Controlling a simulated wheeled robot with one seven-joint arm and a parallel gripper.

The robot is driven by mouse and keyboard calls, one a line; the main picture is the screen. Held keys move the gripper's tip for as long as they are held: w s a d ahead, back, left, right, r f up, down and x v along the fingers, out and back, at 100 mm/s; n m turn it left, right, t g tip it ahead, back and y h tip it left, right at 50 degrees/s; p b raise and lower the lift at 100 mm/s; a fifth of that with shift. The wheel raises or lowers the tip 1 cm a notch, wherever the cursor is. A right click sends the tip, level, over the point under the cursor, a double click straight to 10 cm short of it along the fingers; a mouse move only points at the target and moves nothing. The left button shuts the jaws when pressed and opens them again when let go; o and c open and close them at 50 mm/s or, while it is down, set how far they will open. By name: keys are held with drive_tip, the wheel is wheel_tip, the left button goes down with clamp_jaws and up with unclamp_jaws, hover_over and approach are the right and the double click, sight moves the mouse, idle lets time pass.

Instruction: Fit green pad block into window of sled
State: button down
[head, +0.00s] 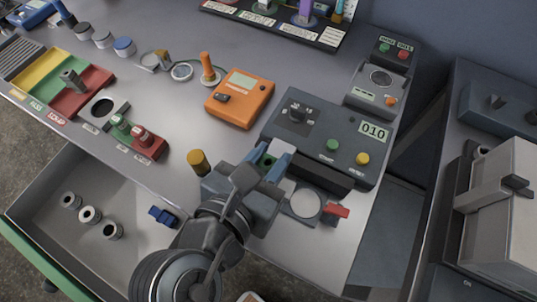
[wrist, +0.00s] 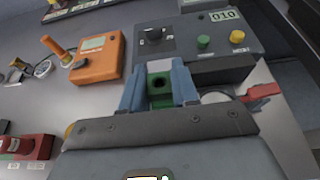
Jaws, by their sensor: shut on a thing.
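My gripper (head: 268,158) is shut on the green pad block (wrist: 160,101), a small green piece with a dark hole that sits between the two blue fingers. The block also shows as a sliver of green in the head view (head: 264,160). The fingers point at the front left of the dark grey machine marked 010 (head: 303,139). A pale plate with a round disc (head: 305,204) and a red handle (head: 337,211) lies in front of the machine, just right of my gripper; it may be the sled. I cannot make out its window, and my gripper hides part of this area.
An orange meter (head: 240,98) stands left of the machine. A brass-coloured cylinder (head: 199,162) stands near the bench's front edge, left of my gripper. An open drawer (head: 50,214) below holds several rings and a blue piece (head: 162,216). Bare bench lies between the meter and cylinder.

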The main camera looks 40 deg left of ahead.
drive_tip(key=shift+f, duration=0.3)
idle(0.4)
drive_tip(key=c, duration=0.8)
unclamp_jaws()
drive_tip(key=v, duration=0.7)
drive_tip(key=shift+s+d+r, duration=0.1)
drive_tip(key=shift+s+r, duration=0.05)
drive_tip(key=shift+s, duration=0.2)
